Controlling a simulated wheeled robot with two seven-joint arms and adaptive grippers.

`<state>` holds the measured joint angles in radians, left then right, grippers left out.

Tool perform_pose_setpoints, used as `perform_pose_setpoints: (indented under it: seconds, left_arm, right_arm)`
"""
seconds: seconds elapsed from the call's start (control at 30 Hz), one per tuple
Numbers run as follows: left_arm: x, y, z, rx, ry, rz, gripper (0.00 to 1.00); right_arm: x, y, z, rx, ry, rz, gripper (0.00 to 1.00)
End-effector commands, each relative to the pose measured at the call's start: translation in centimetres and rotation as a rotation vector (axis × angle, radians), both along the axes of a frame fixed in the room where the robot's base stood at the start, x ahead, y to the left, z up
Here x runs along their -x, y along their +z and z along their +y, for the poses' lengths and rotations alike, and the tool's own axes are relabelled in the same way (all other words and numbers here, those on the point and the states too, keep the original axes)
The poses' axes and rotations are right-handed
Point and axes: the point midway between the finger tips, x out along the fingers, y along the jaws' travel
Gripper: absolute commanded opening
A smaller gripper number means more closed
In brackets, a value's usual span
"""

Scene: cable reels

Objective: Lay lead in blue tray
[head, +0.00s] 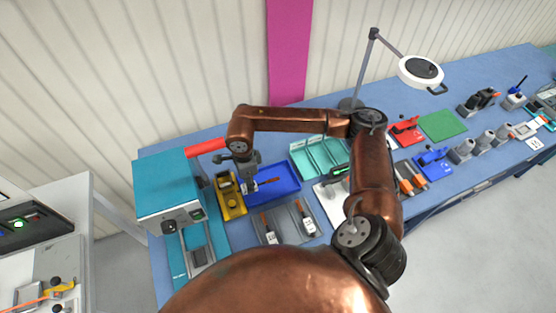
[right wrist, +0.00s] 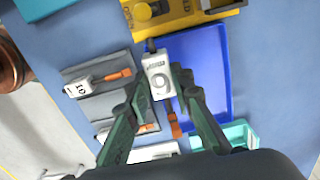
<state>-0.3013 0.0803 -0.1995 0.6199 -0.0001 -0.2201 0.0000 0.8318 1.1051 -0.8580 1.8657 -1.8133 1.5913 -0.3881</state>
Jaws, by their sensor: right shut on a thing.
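The blue tray (head: 285,178) lies on the bench and also shows in the right wrist view (right wrist: 212,60). My right gripper (head: 249,183) is over the tray's left part in the head view. In the right wrist view the right gripper (right wrist: 158,88) is shut on a lead (right wrist: 157,74), with its white, marked plug between the fingertips. An orange part of the lead (right wrist: 175,122) shows below the plug, over the blue tray. Whether the lead touches the tray floor I cannot tell. My left gripper is not in view.
A grey tray (head: 289,239) holding other leads with white labelled plugs lies beside the blue tray. A yellow device (head: 229,198) and a teal machine (head: 172,185) with a red bar stand at left. Teal trays (head: 318,157) lie to the right.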

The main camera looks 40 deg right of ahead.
Motion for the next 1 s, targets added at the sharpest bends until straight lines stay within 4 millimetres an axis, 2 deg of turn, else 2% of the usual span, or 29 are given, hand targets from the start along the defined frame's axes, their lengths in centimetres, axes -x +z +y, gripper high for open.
perform_pose_setpoints:
  seconds: [0.03,0.57,1.0]
  left_arm:
    - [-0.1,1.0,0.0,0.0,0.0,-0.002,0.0]
    - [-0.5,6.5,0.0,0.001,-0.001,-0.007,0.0]
    - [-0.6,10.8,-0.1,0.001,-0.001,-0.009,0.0]
  right_arm:
    - [-0.2,0.5,-0.5,0.001,-0.128,0.0,0.0]
    - [-1.0,0.5,-5.9,0.002,-1.565,0.002,0.0]
    - [-0.5,0.2,-11.1,0.001,-2.717,0.002,0.0]
